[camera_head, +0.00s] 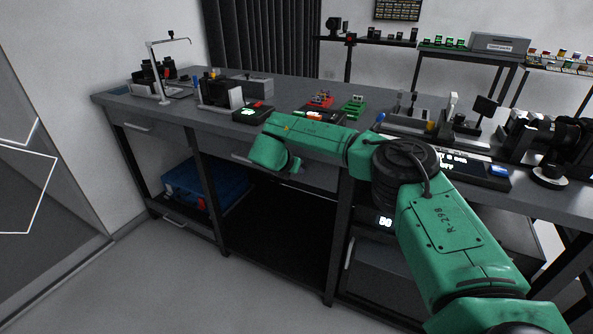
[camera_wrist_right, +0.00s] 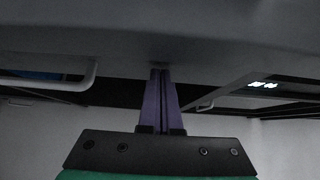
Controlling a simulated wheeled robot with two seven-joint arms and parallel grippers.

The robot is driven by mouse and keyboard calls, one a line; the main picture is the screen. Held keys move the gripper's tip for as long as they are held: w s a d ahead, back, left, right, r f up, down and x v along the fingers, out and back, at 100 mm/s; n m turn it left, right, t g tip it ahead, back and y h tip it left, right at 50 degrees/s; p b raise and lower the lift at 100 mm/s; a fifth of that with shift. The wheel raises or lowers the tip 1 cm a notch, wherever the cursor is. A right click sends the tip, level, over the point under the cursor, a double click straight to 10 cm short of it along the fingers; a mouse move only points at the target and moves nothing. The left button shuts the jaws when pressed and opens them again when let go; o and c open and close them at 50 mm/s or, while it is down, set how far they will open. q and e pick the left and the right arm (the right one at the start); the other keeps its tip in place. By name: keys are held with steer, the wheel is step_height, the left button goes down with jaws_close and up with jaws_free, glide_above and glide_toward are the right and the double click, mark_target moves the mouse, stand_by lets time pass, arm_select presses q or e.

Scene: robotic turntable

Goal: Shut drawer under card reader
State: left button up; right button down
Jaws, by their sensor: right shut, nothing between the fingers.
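The card reader appears to be the small dark device with a lit green screen (camera_head: 252,113) on the bench top. Below it, under the bench edge, is a grey drawer with a pale handle (camera_head: 241,158), partly hidden by my right arm. I cannot tell how far the drawer stands out. My right gripper (camera_head: 295,166) is at the drawer's front, right of the handle, mostly hidden by its wrist. In the right wrist view, its purple fingers (camera_wrist_right: 160,72) are shut and empty, tips at or close to a grey surface (camera_wrist_right: 200,35). A white handle (camera_wrist_right: 60,83) shows left of them.
The long bench (camera_head: 215,108) carries several instruments. Another drawer handle (camera_head: 137,127) is at the left, above a blue case (camera_head: 205,185) on a low shelf. A cabinet with a lit display (camera_head: 386,221) stands below right. The floor in front is clear.

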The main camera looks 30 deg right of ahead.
steer(key=s+a+f+v, duration=0.1)
steer(key=f+v, duration=0.1)
steer(key=v, duration=1.1)
steer(key=shift+a, duration=0.2)
stand_by(0.3)
